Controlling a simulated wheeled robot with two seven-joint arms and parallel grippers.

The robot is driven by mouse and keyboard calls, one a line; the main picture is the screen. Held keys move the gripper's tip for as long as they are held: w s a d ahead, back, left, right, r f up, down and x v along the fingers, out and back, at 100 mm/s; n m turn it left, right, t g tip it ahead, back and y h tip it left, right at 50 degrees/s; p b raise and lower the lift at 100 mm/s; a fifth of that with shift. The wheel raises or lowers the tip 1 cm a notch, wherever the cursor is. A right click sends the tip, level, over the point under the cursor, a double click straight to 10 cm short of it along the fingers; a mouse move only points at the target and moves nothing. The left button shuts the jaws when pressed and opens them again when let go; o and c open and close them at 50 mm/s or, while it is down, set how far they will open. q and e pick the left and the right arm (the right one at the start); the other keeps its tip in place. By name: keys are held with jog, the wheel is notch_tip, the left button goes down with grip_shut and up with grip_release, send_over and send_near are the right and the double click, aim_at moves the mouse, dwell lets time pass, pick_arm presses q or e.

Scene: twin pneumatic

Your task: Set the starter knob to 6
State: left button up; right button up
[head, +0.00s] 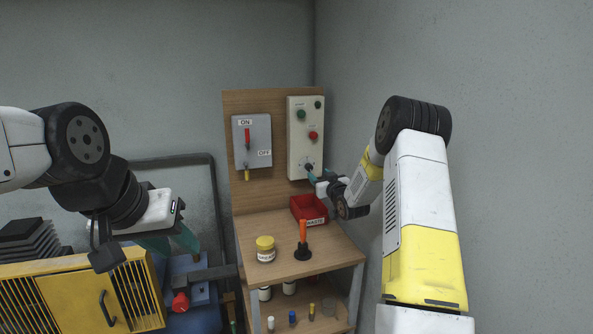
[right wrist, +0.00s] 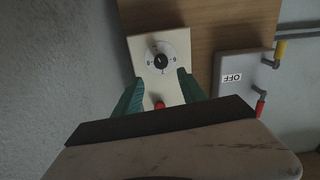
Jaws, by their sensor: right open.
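The starter knob (head: 309,167) is a small dark knob on a pale dial, low on the cream control box (head: 296,150). In the right wrist view the knob (right wrist: 160,62) shows upside down with marks around it too small to read surely; its setting is unclear. My right gripper (head: 314,176) is at the box's lower end, its teal fingers open. In the right wrist view the open fingers (right wrist: 160,77) point toward the dial, one on each side, with a gap around the knob. My left gripper (head: 172,243) hangs open at the left, away from the box.
A grey switch box (head: 252,158) with a red lever and ON/OFF labels is left of the control box. Green (head: 301,114) and red (head: 313,135) buttons sit above the knob. Below are a red bin (head: 308,208), a yellow-lidded jar (head: 265,248) and an orange-handled tool (head: 303,232).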

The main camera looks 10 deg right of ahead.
aim_at(310, 168)
jog(key=w, duration=0.2)
jog(key=w+a, duration=0.1)
jog(key=w, duration=0.5)
jog(key=shift+a+f, duration=0.3)
jog(key=shift+a, duration=0.1)
grip_shut()
